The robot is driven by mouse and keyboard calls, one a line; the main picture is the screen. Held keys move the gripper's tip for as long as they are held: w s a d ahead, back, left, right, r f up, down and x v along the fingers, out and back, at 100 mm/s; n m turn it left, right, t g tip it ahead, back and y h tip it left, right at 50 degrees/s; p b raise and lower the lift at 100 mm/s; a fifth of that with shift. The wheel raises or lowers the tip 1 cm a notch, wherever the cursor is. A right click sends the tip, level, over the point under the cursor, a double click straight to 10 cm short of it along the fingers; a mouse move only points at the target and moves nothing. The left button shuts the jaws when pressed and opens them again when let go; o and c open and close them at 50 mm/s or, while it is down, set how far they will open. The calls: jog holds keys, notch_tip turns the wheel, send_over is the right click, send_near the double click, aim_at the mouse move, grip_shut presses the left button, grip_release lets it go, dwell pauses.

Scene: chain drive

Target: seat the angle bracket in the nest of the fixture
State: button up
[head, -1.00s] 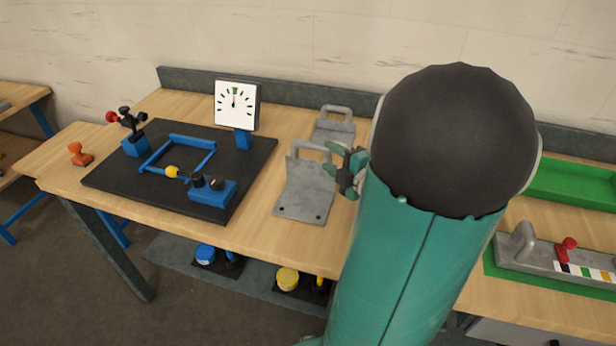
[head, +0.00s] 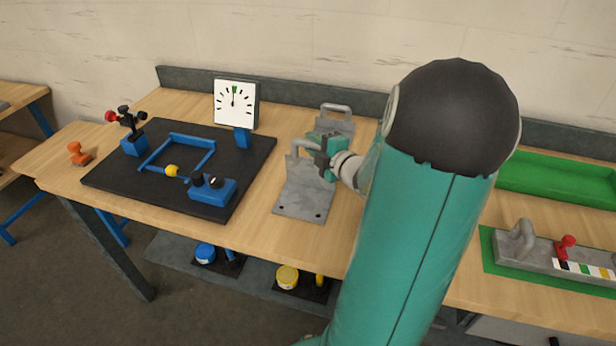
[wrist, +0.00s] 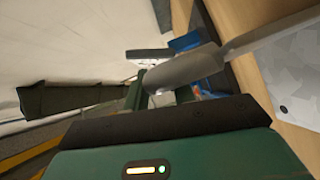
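A grey metal angle bracket (head: 304,197) lies on the bench with its flat plate toward the front and its arched handle at the back. The fixture's blue nest frame (head: 178,152) stands on a black base plate (head: 118,180) to the left. My gripper (head: 322,158) is at the right side of the bracket's handle. In the wrist view the handle (wrist: 185,70) crosses at my green fingers (wrist: 160,95), which stand apart. Whether they press on it is unclear. The bracket's plate (wrist: 295,75) shows at the right there.
A second grey piece with a handle (head: 335,122) lies just behind the bracket. A dial gauge (head: 234,103) stands at the back of the base plate. Blue clamp blocks, one with a red knob (head: 111,116), flank the nest. A green tray (head: 555,180) is at the right.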

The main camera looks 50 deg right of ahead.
grip_shut()
dwell(1.0)
jog(key=shift+r, duration=0.1)
